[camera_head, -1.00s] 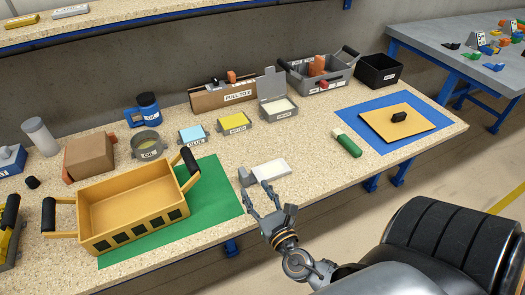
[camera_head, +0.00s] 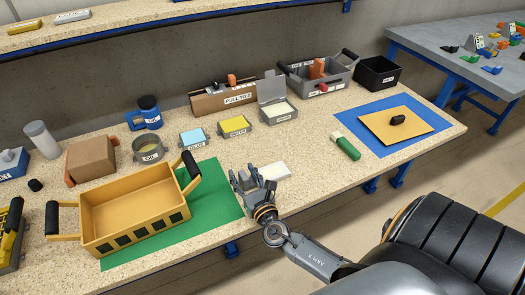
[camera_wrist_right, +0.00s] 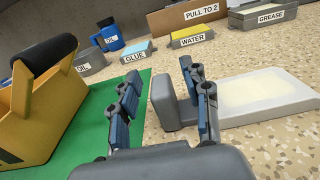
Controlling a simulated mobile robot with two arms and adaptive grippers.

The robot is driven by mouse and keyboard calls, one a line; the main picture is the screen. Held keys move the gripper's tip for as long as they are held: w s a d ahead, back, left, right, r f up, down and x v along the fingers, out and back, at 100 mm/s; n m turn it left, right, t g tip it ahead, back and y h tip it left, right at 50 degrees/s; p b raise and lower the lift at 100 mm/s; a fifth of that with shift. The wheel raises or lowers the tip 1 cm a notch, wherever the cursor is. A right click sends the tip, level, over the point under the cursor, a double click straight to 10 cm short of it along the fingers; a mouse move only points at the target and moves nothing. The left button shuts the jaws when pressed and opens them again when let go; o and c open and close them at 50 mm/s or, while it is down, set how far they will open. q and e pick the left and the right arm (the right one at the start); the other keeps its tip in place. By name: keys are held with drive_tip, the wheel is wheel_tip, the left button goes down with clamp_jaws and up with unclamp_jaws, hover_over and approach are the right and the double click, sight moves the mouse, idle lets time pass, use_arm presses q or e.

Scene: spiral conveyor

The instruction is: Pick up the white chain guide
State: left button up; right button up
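The white chain guide (camera_head: 275,171) lies flat on the speckled bench, right of the green mat, partly hidden by my right gripper in the head view. In the right wrist view the chain guide (camera_wrist_right: 255,98) has a pale slab at right and a grey upright end plate at left. My right gripper (camera_head: 252,181) is open at the guide's left end. In the wrist view its fingers (camera_wrist_right: 160,85) stand apart, with the grey end plate showing between them and the right finger in front of the guide. Contact cannot be told. My left gripper is not in view.
A yellow crate (camera_head: 95,205) with black handles stands on the green mat (camera_head: 212,203) at left. Small boxes labelled GLUE (camera_head: 193,138), WATER (camera_head: 234,126) and GREASE (camera_head: 279,112) stand behind. A green-and-white bottle (camera_head: 347,148) lies to the right.

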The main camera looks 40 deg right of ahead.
clamp_jaws()
drive_tip(key=shift+r, duration=0.1)
